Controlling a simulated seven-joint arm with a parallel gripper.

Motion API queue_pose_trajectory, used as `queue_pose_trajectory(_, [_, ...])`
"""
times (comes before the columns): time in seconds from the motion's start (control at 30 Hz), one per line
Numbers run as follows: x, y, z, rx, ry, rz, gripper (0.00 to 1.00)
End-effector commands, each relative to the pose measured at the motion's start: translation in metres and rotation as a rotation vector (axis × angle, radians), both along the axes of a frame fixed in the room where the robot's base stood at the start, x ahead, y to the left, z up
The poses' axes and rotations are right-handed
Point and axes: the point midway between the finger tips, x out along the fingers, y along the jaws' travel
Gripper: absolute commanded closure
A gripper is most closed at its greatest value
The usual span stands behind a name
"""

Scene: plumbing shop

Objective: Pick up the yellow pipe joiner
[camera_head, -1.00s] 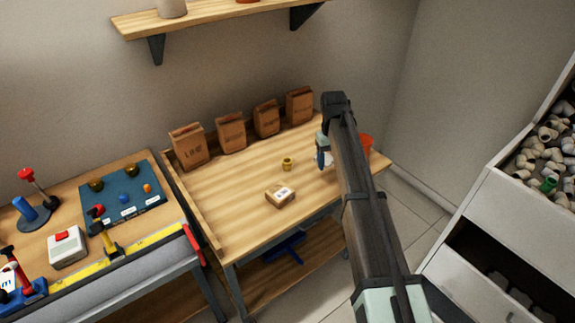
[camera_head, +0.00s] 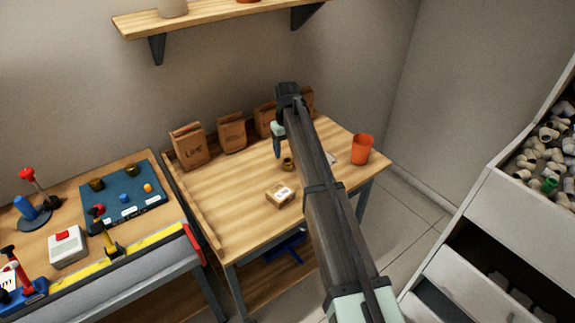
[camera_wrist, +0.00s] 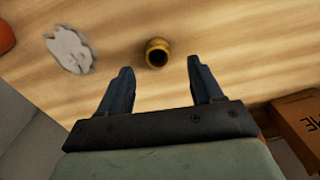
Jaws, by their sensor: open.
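The yellow pipe joiner (camera_head: 288,164) is a small brass-yellow ring-like piece standing on the wooden workbench (camera_head: 235,215). My gripper (camera_head: 277,148) is above the bench, close to the joiner in the head view and partly covering the area behind it. In the wrist view the joiner (camera_wrist: 158,53) shows its dark round opening. It lies beyond the fingertips, roughly between their lines. My gripper (camera_wrist: 158,75) is open and empty, with a clear gap between its two dark blue fingers. Nothing is touching the joiner in the wrist view.
Several brown paper bags (camera_head: 188,147) stand along the bench's back edge. An orange cup (camera_head: 361,149) stands at the right. A crumpled whitish patch (camera_wrist: 70,48) lies left of the joiner in the wrist view.

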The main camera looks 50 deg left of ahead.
Motion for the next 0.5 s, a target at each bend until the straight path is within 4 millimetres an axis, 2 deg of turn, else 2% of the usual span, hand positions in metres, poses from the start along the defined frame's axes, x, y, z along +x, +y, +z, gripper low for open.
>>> queue_pose_trajectory(0.1, [0.000,0.000,-0.013,-0.001,0.000,0.000,0.35])
queue_pose_trajectory(0.37, [0.002,0.000,-0.027,-0.001,0.000,-0.001,0.35])
queue_pose_trajectory(0.5, [0.004,0.000,-0.046,-0.002,0.000,-0.001,0.35])
